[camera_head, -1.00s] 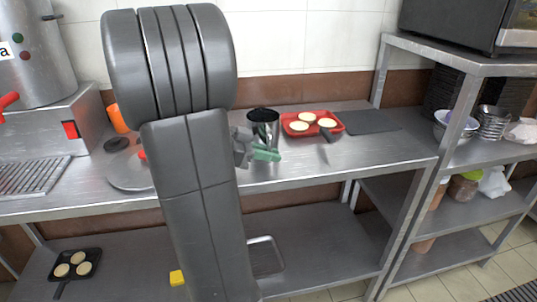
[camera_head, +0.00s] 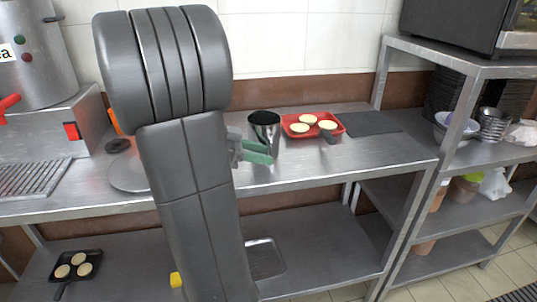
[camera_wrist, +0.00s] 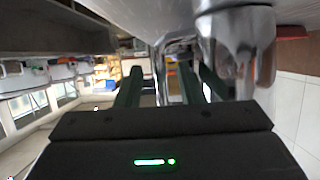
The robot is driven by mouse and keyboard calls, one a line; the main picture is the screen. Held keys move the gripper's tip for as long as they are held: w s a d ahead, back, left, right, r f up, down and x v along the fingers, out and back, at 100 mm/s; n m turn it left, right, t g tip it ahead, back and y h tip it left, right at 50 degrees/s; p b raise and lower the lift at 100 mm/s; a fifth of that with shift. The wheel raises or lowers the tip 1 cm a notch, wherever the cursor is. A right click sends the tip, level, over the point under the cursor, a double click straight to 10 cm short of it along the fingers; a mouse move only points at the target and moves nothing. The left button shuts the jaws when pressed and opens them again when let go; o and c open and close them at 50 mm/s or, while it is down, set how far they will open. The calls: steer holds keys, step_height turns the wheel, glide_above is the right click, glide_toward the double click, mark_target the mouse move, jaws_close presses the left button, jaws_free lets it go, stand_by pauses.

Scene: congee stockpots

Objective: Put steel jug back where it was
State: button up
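The steel jug (camera_head: 265,130) stands upright on the steel counter, left of the red tray; its inside looks dark. My gripper (camera_head: 262,153) is just in front of the jug's lower left side, with its two green fingers apart and a gap between them. In the wrist view the fingers (camera_wrist: 167,88) are spread, and the shiny jug (camera_wrist: 240,50) fills the upper right, close to the right finger. A metal part of it, perhaps the handle, shows near the gap. I cannot tell whether a finger touches it.
The red tray (camera_head: 290,119) with several pale round pieces sits right of the jug, with a dark mat (camera_head: 370,123) beyond. A round metal lid (camera_head: 128,175) lies left of my arm. A shelf post (camera_head: 378,80) rises at right. The counter front right of the jug is clear.

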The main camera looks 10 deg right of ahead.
steer(key=v, duration=0.9)
steer(key=shift+s+a+p, duration=0.1)
steer(key=shift+a+p, duration=0.05)
steer(key=shift+p, duration=0.15)
